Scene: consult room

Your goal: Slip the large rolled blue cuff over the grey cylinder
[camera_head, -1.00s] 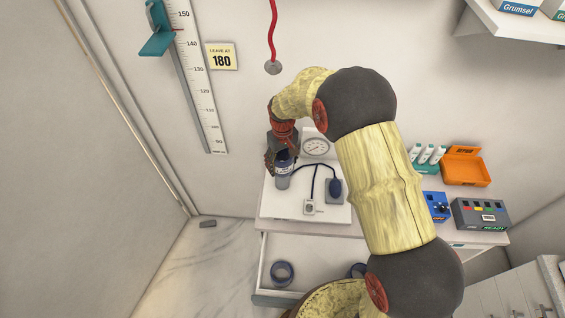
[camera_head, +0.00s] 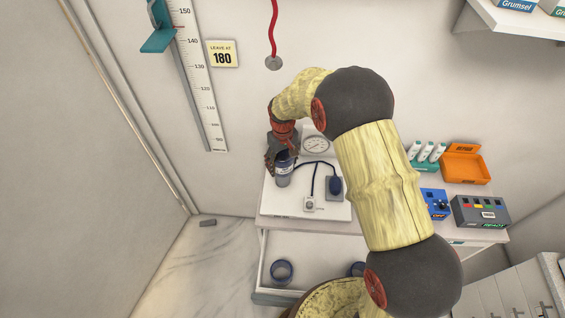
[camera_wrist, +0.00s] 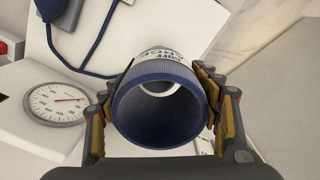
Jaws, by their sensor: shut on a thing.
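My gripper (camera_head: 284,158) is shut on the large rolled blue cuff (camera_wrist: 160,112), a dark blue ribbed tube with a white printed label. One finger shows on each side of it in the wrist view. In the head view the cuff (camera_head: 284,169) is upright at the left part of the white board. The grey cylinder cannot be clearly made out from the cuff. The wrist view looks into the cuff's open near end, with a pale crescent at its far end. I cannot tell whether the cylinder is inside or how far down the cuff sits.
A round gauge (camera_head: 316,145) stands close behind. A blue bulb (camera_head: 335,187) and its tube lie on the white board (camera_head: 285,208). A drawer (camera_head: 310,255) below is open, with another blue roll (camera_head: 282,271) in it. An orange box (camera_head: 466,163) is at the right.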

